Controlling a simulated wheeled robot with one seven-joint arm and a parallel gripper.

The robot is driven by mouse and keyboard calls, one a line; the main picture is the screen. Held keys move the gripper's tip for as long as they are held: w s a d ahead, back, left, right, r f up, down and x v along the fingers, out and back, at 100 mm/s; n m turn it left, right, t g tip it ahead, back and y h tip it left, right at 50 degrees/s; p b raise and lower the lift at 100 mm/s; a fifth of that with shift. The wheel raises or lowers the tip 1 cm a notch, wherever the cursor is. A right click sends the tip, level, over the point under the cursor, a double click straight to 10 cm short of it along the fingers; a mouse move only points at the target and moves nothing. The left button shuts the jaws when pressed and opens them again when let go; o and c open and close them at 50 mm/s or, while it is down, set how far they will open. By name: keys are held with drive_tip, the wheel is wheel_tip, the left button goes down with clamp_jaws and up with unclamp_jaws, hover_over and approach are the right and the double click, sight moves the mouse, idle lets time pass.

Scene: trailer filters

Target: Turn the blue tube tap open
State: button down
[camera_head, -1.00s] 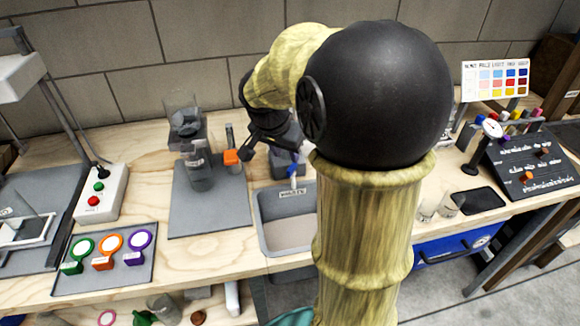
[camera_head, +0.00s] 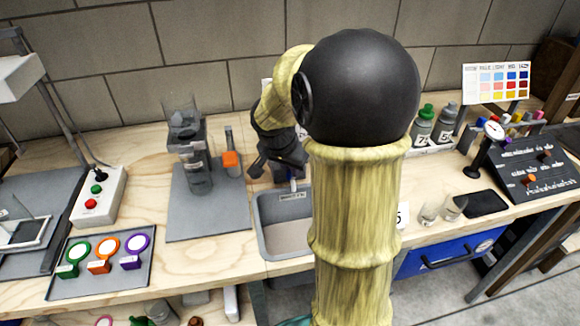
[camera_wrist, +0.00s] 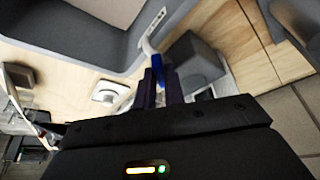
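The blue tube tap (camera_wrist: 156,64) shows in the wrist view as a small blue piece on a pale tube beside the grey sink. My gripper (camera_wrist: 160,80) has its two dark fingers close together, one on each side of the blue piece, and looks shut on it. Contact itself is partly hidden by the fingers. In the head view my gripper (camera_head: 277,168) is low over the back edge of the grey sink (camera_head: 264,228). There the tap is mostly hidden behind my gripper and arm.
An orange-handled piece (camera_head: 231,159) stands close left of my gripper on a grey mat (camera_head: 207,222). Bottles (camera_head: 422,127) and glass cups (camera_head: 430,212) are to the right. My arm hides part of the bench.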

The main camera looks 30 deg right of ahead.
drive_tip(key=shift+r+n, duration=0.1)
drive_tip(key=shift+n, duration=0.3)
drive_tip(key=n+p, duration=0.2)
drive_tip(key=shift+s+d+r+t+y+p, duration=0.2)
drive_tip(key=shift+t+y+p, duration=0.1)
drive_tip(key=shift+t+y, duration=0.1)
drive_tip(key=n+p, duration=0.2)
drive_tip(key=p, duration=0.1)
drive_tip(key=shift+r+y, duration=0.1)
drive_tip(key=shift+y, duration=0.3)
drive_tip(key=n+p, duration=0.1)
drive_tip(key=p, duration=0.1)
drive_tip(key=n+t+p, duration=0.1)
drive_tip(key=n+p, duration=0.1)
drive_tip(key=p, duration=0.1)
drive_tip(key=shift+d+f+y, duration=0.15)
drive_tip(key=shift+f+y, duration=0.05)
drive_tip(key=shift+y, duration=0.2)
drive_tip(key=shift+f, duration=0.1)
drive_tip(key=c, duration=1.5)
unclamp_jaws()
drive_tip(key=shift+w, duration=0.1)
